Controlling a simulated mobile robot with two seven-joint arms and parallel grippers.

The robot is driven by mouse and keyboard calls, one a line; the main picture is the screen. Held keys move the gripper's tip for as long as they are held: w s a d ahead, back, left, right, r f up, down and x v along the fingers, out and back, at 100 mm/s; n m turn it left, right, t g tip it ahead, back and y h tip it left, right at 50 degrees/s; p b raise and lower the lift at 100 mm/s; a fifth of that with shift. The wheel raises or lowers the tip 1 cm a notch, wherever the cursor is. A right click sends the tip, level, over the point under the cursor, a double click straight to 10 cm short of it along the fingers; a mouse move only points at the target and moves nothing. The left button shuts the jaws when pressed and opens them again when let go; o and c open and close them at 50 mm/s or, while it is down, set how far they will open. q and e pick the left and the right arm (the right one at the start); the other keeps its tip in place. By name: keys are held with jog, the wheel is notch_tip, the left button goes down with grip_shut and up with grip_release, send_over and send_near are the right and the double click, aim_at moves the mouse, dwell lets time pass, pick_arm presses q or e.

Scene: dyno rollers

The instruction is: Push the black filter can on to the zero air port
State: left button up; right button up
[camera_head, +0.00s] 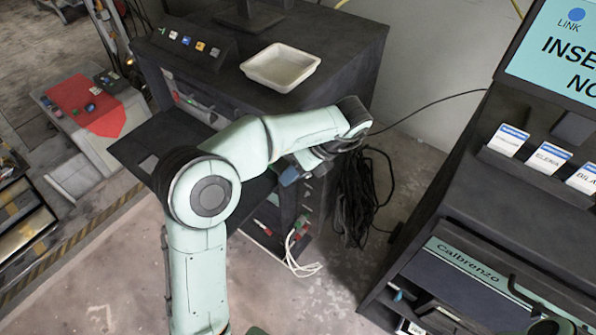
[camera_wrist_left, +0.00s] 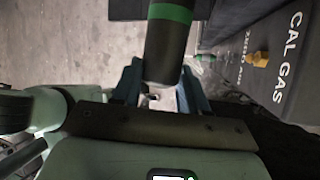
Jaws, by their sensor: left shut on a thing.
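The black filter can (camera_wrist_left: 168,50), with a green band, is between the blue fingers of my left gripper (camera_wrist_left: 160,88) in the left wrist view. The fingers are shut on it, and its top runs out of the picture. In the head view my left gripper (camera_head: 291,174) is by the side of the dark cabinet, and I cannot make out the can there. In the left wrist view a small fitting with a green part (camera_wrist_left: 203,57) and a brass fitting (camera_wrist_left: 258,58) show right of the can, apart from it. The small lettering beside them is hard to read. My right gripper is not in view.
The dark cabinet (camera_head: 345,50) carries a white tray (camera_head: 281,68). Black cables (camera_head: 362,200) hang beside it, and white cables (camera_head: 298,262) lie near its foot. A dark console (camera_head: 480,215) with cards stands at the right. The floor between is clear.

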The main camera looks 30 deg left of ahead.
pick_arm(q)
jog(key=shift+s, duration=0.4)
jog(key=shift+f, duration=0.15)
jog(key=b, duration=0.1)
jog(key=f+b, duration=0.1)
jog(key=w+f+n+t+b, duration=0.1)
jog(key=shift+d, duration=0.25)
jog(key=w+d+r+n+t+y+b, duration=0.5)
jog(key=n+t+b, duration=0.5)
jog(key=b, duration=0.7)
jog(key=shift+w+d+r+t+y+b, duration=0.4)
jog(key=shift+d+r+t+y, duration=0.1)
jog(key=shift+d+r, duration=0.4)
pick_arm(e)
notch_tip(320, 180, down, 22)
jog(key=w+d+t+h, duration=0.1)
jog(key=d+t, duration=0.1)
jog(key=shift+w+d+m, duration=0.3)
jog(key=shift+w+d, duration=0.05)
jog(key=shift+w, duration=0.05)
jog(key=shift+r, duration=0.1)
